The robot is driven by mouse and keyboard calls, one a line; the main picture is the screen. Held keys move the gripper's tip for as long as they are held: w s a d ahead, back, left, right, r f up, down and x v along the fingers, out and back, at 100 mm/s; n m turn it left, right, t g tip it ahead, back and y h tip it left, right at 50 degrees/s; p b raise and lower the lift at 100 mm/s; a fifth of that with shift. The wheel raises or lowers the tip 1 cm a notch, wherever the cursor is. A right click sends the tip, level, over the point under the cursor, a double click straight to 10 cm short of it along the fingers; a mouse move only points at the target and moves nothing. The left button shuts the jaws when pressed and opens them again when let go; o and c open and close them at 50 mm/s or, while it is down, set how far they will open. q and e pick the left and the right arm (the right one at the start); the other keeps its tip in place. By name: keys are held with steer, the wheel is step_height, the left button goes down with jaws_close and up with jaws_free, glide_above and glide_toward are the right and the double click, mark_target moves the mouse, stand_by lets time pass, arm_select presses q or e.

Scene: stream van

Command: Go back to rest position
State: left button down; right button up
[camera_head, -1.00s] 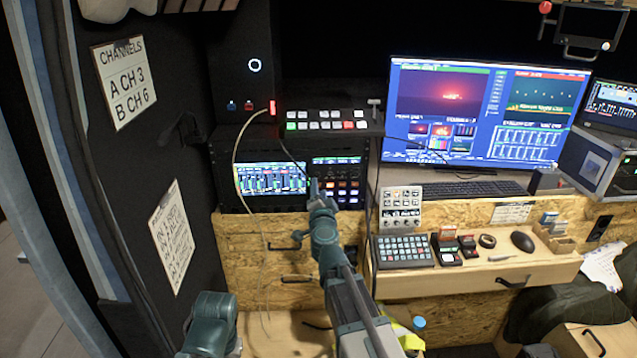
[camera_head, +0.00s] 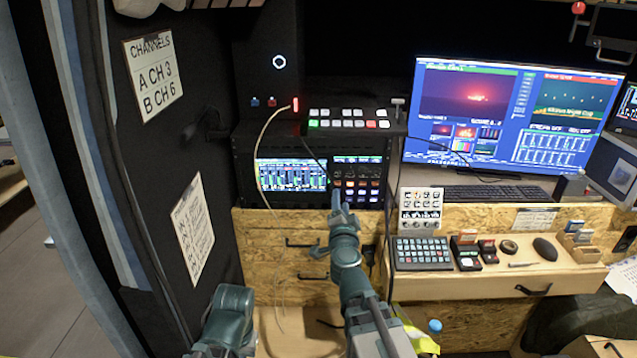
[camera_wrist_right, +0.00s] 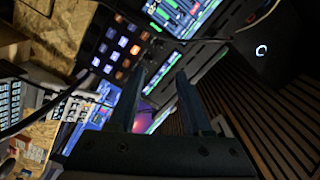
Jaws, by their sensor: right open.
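My right gripper (camera_head: 338,203) is in the middle of the head view, in front of the rack unit with lit buttons (camera_head: 357,180). In the right wrist view its two fingers (camera_wrist_right: 160,95) stand apart with nothing between them, so it is open and empty. The lit buttons (camera_wrist_right: 118,48) show beyond the fingers in that view. A teal part of my left arm (camera_head: 228,318) shows at the bottom left of the head view. My left gripper's fingers are not visible.
A switcher with lit keys (camera_head: 348,119) sits on the rack, with a cable (camera_head: 262,150) hanging at its left. A monitor (camera_head: 470,118) and a desk (camera_head: 480,283) with a keypad (camera_head: 422,253) and mouse (camera_head: 545,249) are at the right. A dark wall with signs (camera_head: 153,75) is at the left.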

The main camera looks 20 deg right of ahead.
steer(key=s+a+f+n+g+y, duration=0.1)
steer(key=a+f+n+g+y, duration=0.1)
steer(key=a+f+n+y, duration=0.45)
steer(key=s+a+f+n+g+y, duration=0.1)
steer(key=a+n+g+y, duration=0.25)
steer(key=a+n, duration=0.4)
steer(key=s+d+f+n+g+h, duration=0.1)
steer(key=s+d+f+g+h, duration=0.2)
steer(key=s+f+g, duration=0.35)
steer(key=s+d+f+g+h, duration=0.2)
steer(key=s+f+g, duration=0.2)
steer(key=s+f, duration=0.5)
steer(key=s+a+r+n+g+h+p, duration=0.1)
steer(key=s+a+r+n+p, duration=0.2)
steer(key=s+a, duration=0.5)
step_height(320, 180, up, 2)
steer(key=shift+a+r+n+g+h+p, duration=0.1)
steer(key=shift+a+n+g+h+p, duration=0.35)
steer(key=shift+a, duration=0.5)
